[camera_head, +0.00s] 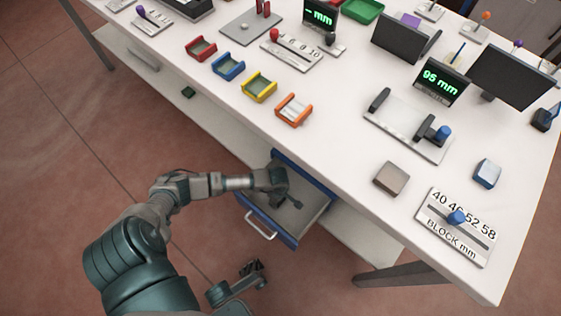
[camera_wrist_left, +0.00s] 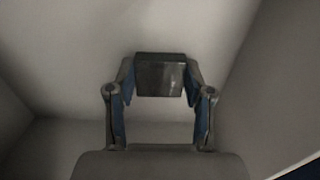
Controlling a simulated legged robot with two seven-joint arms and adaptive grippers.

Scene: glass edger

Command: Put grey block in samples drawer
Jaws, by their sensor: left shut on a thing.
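My left gripper (camera_head: 293,201) reaches down into the open samples drawer (camera_head: 318,212), a grey-floored drawer with blue sides under the table's front edge. In the left wrist view the left gripper (camera_wrist_left: 160,88) is shut on a dark grey block (camera_wrist_left: 160,75), held between its two fingers over the grey drawer floor. I cannot tell if the block touches the floor. In the head view the held block is not clearly visible. A grey-brown block (camera_head: 391,179) lies on the table near its front edge. My right gripper (camera_head: 252,269) is low at the bottom, away from the drawer; its fingers are too small to judge.
A gauge with a 95 mm display (camera_head: 440,82) stands behind. Red, blue, yellow and orange trays (camera_head: 259,88) line the front edge. The drawer handle (camera_head: 261,226) juts out.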

